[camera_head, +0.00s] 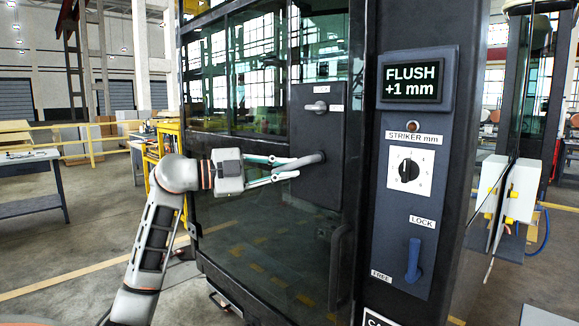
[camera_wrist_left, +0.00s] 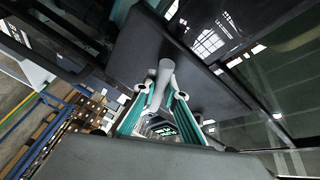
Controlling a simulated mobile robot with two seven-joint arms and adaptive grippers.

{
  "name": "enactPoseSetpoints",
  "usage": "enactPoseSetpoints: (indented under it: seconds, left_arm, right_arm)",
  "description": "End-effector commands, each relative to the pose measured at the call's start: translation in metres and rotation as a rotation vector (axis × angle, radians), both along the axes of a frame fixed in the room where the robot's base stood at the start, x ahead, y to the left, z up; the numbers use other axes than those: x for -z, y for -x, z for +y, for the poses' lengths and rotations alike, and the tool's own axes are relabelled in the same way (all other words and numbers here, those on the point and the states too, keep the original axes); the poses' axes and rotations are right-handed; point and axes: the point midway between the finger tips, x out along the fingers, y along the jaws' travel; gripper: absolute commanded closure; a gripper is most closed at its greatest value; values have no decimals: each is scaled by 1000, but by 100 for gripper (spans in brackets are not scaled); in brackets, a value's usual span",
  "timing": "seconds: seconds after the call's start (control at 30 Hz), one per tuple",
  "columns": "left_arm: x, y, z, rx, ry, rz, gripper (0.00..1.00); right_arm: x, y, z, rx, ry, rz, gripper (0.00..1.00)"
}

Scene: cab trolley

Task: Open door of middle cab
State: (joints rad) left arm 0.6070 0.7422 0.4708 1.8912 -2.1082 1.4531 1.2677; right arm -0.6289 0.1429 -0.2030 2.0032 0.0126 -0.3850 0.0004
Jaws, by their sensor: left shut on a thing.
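The cab door (camera_head: 265,240) is a dark-framed glass panel, and it looks closed against the dark post. A dark plate on it carries a small grey knob (camera_head: 316,106) above and a grey lever handle (camera_head: 311,158) below. My left gripper (camera_head: 285,170) reaches in from the left and is shut on the lever handle. In the left wrist view, the fingers (camera_wrist_left: 158,88) close around the grey lever (camera_wrist_left: 176,58). A vertical dark pull bar (camera_head: 338,268) sits lower on the door. My right gripper is not in view.
The post panel (camera_head: 408,200) has a display reading FLUSH +1 mm, a STRIKER mm dial (camera_head: 408,170) and a blue lock lever (camera_head: 413,260) hanging down between LOCK and FREE labels. White boxes (camera_head: 520,190) hang at the right. Floor at the left is open, with a table (camera_head: 30,157) beyond.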

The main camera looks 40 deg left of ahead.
Motion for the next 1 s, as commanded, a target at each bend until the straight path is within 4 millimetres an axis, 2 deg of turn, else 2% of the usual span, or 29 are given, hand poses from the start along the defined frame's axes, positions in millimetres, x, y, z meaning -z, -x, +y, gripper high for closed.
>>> enactPoseSetpoints:
  seconds: [0.23,0.43,1.0]
  left_arm:
    - [7,1,-4,4,136,12,100]
    - [12,1,-6,1,215,20,100]
    - [17,0,-6,1,255,23,100]
  right_arm:
    - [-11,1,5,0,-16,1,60]
    - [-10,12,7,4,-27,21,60]
    - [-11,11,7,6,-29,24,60]
